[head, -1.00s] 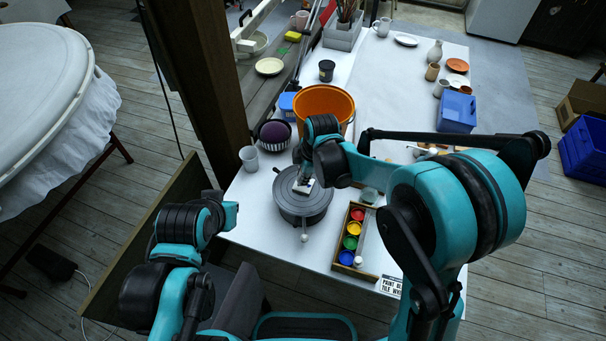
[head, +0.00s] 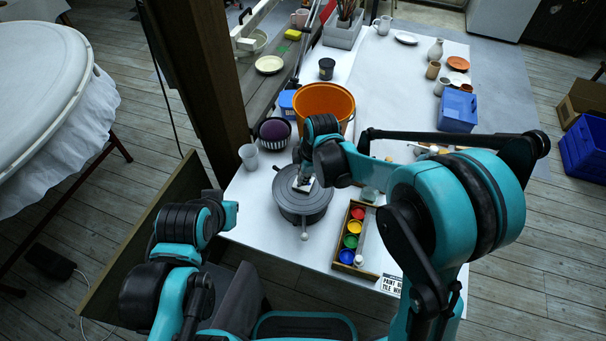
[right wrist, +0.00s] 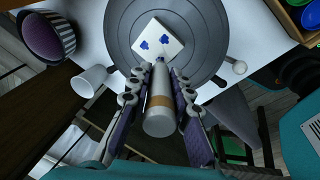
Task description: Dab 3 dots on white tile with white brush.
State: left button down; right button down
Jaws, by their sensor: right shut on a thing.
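The white tile (right wrist: 178,40) lies on the grey round turntable (right wrist: 212,62) and shows two blue dots side by side in the right wrist view. The head view shows the turntable (head: 305,207) near the table's front, the tile mostly hidden by my right arm. My right gripper (right wrist: 160,78) is shut on the white brush (right wrist: 161,118), which has a tan band. My right gripper (head: 305,176) is above the turntable in the head view. My left arm shows at left; its gripper does not.
A paint box (head: 354,238) with red, yellow, green and blue pots stands right of the turntable. An orange bucket (head: 324,99), a purple pincushion-like ball in a striped bowl (head: 273,131) and a white cup (head: 249,157) stand behind and left. A wooden post (head: 200,75) rises at left.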

dwell(0.4)
jog(key=shift+r+p, duration=1.65)
jog(key=shift+r, duration=0.65)
jog(key=shift+f, duration=0.1)
